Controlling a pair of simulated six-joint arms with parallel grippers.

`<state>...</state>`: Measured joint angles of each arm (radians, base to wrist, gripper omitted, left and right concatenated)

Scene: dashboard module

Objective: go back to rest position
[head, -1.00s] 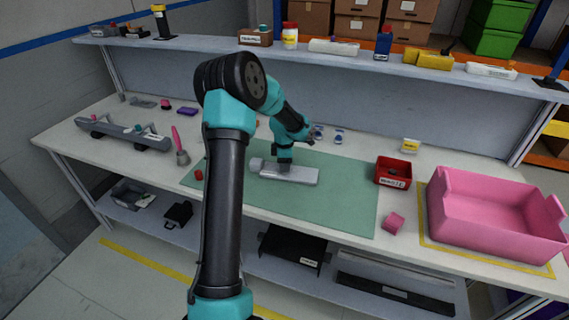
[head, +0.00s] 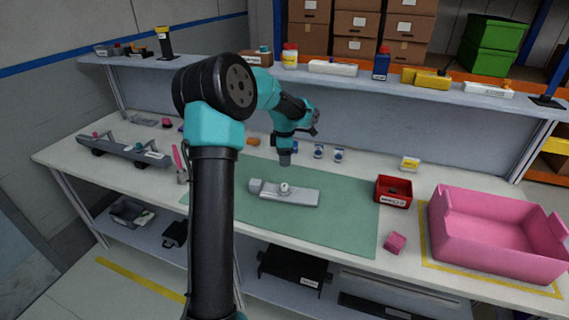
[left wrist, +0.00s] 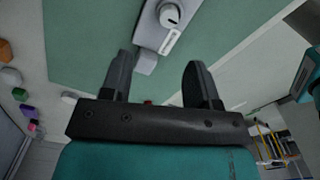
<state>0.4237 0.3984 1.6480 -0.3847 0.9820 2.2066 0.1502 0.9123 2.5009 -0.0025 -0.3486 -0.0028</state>
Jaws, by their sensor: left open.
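My left gripper (head: 285,160) is in the air above the green mat (head: 345,215), over the far side of a grey module (head: 300,197). The module lies flat on the mat with a white round knob (head: 285,187) on top. In the left wrist view the two fingers of my left gripper (left wrist: 158,85) are apart with nothing between them. The module (left wrist: 150,35) shows beyond the fingertips, apart from them, with its knob (left wrist: 170,15). My right gripper is not in the head view.
A red bin (head: 394,192), a pink cube (head: 395,242) and a large pink crate (head: 480,258) stand to the right. A long grey part (head: 115,150) lies at the left. A shelf (head: 350,80) with bottles and boxes runs along the back.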

